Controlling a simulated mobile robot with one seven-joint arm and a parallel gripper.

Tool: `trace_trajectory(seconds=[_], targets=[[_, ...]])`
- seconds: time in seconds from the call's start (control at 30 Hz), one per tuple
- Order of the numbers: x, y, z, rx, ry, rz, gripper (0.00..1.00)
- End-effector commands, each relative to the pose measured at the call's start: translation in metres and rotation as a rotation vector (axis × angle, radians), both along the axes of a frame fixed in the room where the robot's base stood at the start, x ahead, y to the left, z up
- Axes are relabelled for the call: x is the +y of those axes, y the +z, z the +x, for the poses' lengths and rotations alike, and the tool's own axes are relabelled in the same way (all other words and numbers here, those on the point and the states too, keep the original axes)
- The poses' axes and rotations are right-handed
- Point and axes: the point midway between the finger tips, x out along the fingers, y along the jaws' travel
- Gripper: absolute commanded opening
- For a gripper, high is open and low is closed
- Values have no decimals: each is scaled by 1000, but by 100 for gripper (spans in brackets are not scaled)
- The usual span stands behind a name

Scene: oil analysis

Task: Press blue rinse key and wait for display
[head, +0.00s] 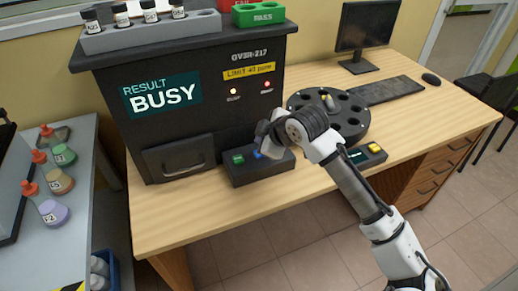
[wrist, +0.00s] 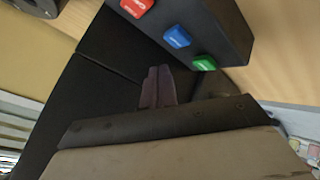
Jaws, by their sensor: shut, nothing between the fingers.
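The blue key (wrist: 177,36) sits between a red key (wrist: 136,7) and a green key (wrist: 204,63) on a dark key box in the wrist view. In the head view the blue key (head: 257,155) is partly hidden by my gripper (head: 264,140), and the green key (head: 238,159) shows to its left. My gripper (wrist: 158,72) is shut and empty; its fingertips appear apart from the blue key in the wrist view. The display (head: 160,95) on the black analyser reads "RESULT BUSY".
A round black carousel (head: 350,128) holding a vial stands right of the key box. A small box with a yellow key (head: 374,147) lies in front of it. A rack of vials (head: 150,30) and a green PASS tray (head: 258,15) top the analyser. The front desk strip is clear.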

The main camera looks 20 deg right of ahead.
Motion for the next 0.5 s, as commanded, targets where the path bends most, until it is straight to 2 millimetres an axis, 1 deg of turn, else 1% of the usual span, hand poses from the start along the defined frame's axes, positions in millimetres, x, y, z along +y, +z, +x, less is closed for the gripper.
trace_trajectory(seconds=[0.03, 0.23, 0.33, 0.5], targets=[[0, 9, 0, -1, 1, 1, 0], [0, 28, 0, -1, 1, 1, 0], [0, 32, 0, 0, 1, 1, 0], [0, 30, 0, 0, 1, 1, 0]])
